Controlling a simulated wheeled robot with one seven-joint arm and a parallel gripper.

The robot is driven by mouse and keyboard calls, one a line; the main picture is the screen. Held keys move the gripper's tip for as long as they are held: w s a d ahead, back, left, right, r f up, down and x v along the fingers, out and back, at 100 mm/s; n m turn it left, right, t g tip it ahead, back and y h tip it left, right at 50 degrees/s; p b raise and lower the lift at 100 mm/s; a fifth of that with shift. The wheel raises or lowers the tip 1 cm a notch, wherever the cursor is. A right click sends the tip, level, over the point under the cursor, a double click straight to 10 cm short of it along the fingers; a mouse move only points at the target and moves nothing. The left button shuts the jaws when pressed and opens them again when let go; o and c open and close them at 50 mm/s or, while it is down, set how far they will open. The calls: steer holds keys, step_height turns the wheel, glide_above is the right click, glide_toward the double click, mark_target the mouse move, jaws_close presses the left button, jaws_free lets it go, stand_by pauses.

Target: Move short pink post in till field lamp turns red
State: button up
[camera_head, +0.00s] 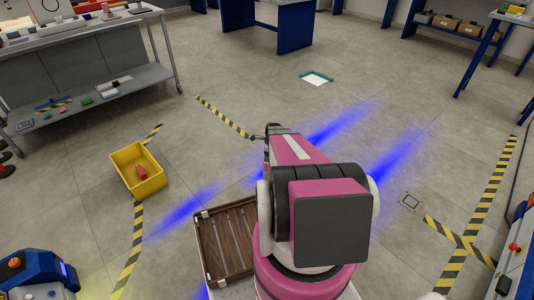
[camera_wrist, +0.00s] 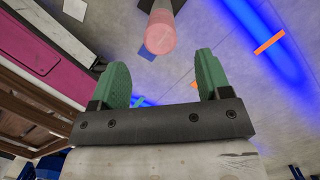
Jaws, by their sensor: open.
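In the wrist view a short pink cylinder (camera_wrist: 160,33), which looks like the pink post, stands just beyond my fingertips, with a dark piece at its far end. My gripper (camera_wrist: 162,73) is open, its two green fingers spread wide with nothing between them. The post is apart from both fingers, roughly centred ahead of the gap. In the head view my arm hides the post and the gripper. Blue light streaks (camera_head: 345,122) lie on the floor around me and also show in the wrist view (camera_wrist: 258,40). I cannot tell which thing is the field lamp.
A yellow bin (camera_head: 152,187) with a red item stands on the floor at left. A grey bench (camera_head: 95,100) is behind it. Blue machines stand at lower left (camera_head: 35,275) and right edge (camera_head: 515,260). A white floor square (camera_head: 316,78) lies ahead on open floor.

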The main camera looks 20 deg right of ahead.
mark_target(266, 164)
steer(key=f, duration=0.5)
steer(key=a+f, duration=0.1)
steer(key=f, duration=0.2)
steer(key=shift+w+f, duration=0.3)
jaws_close()
steer(key=shift+r, duration=0.1)
steer(key=shift+r, duration=0.25)
